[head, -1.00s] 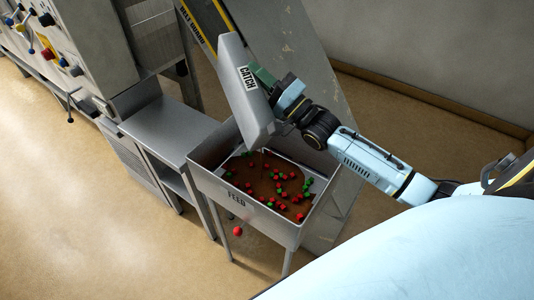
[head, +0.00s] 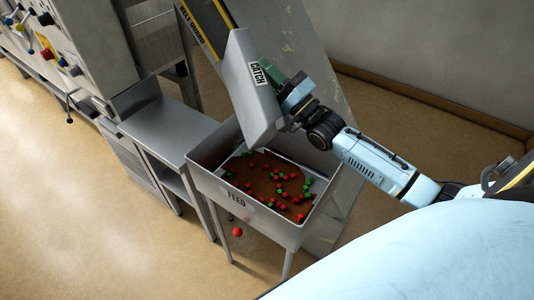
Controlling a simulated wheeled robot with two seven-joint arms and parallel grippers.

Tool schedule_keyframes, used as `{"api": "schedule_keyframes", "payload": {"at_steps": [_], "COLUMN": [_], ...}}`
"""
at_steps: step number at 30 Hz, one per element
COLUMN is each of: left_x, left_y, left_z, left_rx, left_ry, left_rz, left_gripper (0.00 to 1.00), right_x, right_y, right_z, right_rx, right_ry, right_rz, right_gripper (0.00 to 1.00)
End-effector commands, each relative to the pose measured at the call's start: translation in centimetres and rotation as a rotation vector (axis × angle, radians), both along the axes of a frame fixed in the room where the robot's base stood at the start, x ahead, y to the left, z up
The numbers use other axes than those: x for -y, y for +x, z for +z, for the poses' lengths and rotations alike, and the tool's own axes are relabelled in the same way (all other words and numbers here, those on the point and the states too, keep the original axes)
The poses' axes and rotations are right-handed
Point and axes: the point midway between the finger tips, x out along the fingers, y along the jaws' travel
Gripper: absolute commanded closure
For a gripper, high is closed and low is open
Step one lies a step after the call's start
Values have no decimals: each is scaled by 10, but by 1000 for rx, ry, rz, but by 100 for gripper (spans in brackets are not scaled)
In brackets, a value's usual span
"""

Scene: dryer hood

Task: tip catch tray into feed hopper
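The grey catch tray (head: 249,98), labelled CATCH, is tipped steeply on its side above the back of the feed hopper. My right gripper (head: 284,88) is at the tray's right side by a green part (head: 268,80), which looks like its handle; its fingers are largely hidden there. The steel feed hopper (head: 217,192), labelled FEED, stands on legs below. Brown material with several red and green pieces (head: 281,178) lies inside it. The inside of the tray is turned from view. My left gripper is not in view.
A steel side table (head: 168,128) stands left of the hopper, beside a machine with knobs (head: 48,40). A sloped metal panel (head: 300,50) with a yellow-edged belt guard rises behind the tray. A red piece (head: 238,232) shows below the hopper's front. The floor at left is clear.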

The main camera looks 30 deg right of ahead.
Motion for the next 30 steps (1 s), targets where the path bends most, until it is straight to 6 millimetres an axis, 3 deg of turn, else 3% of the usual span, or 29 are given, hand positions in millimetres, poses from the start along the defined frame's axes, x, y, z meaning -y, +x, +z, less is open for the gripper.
{"api": "schedule_keyframes", "payload": {"at_steps": [30], "left_x": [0], "left_y": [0], "left_z": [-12], "left_rx": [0], "left_ry": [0], "left_rz": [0], "left_gripper": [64], "right_x": [25], "right_y": [-3], "right_z": [-4], "right_rx": [19], "right_ry": [113], "right_rz": [1], "right_gripper": [100]}}
